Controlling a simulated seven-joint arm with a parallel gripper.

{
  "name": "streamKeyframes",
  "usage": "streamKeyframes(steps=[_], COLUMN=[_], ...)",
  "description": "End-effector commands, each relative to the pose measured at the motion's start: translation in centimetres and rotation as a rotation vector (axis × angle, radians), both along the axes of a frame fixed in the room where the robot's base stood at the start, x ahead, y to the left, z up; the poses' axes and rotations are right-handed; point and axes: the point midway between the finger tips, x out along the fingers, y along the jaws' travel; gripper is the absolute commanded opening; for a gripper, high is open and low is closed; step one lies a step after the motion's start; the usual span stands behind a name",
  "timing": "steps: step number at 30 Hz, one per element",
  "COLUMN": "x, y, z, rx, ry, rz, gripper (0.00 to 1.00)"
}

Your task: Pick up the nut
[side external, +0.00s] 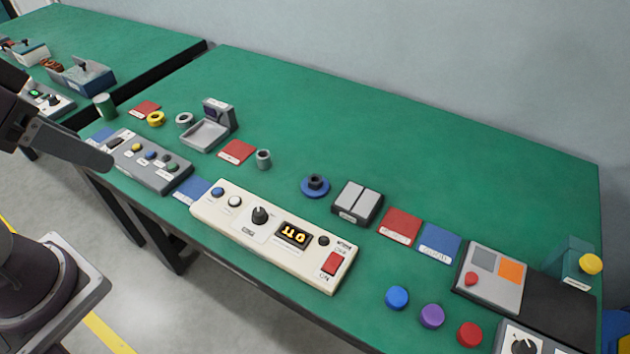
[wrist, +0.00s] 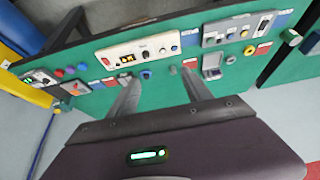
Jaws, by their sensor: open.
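No piece is clearly marked as the nut. A small grey hollow piece (side external: 264,159) stands upright on the green table beside a red square. A dark hollow piece (side external: 316,182) sits on a blue round base (side external: 309,192) to its right. A grey ring (side external: 184,119) and a yellow ring (side external: 156,119) lie farther left. My gripper (wrist: 162,74) is open and empty. In the wrist view, its fingers point towards the table, with the blue base (wrist: 146,75) and grey piece (wrist: 173,70) small and distant between the tips. In the side view, one finger shows at the left edge.
Coloured buttons (side external: 432,316) and a grey box (side external: 489,278) are at right. The table's back is clear.

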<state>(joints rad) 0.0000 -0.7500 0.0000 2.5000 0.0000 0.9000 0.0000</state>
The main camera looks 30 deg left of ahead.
Motion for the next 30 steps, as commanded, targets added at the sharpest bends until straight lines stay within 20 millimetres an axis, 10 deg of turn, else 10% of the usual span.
streamKeyframes(steps=[8,17,24,30], x=[1.9,15.6,27.9,31.6], y=[-2.0,-8.9,-7.7,-4.7], z=[-0.4,-5.0,-17.0,-27.2], rx=[-0.122,-0.773,-1.286,-1.535], ry=[0.134,0.690,0.982,1.051], rz=[0.052,0.471,0.998,1.353], gripper=[0.58,0.58,0.58,0.58])
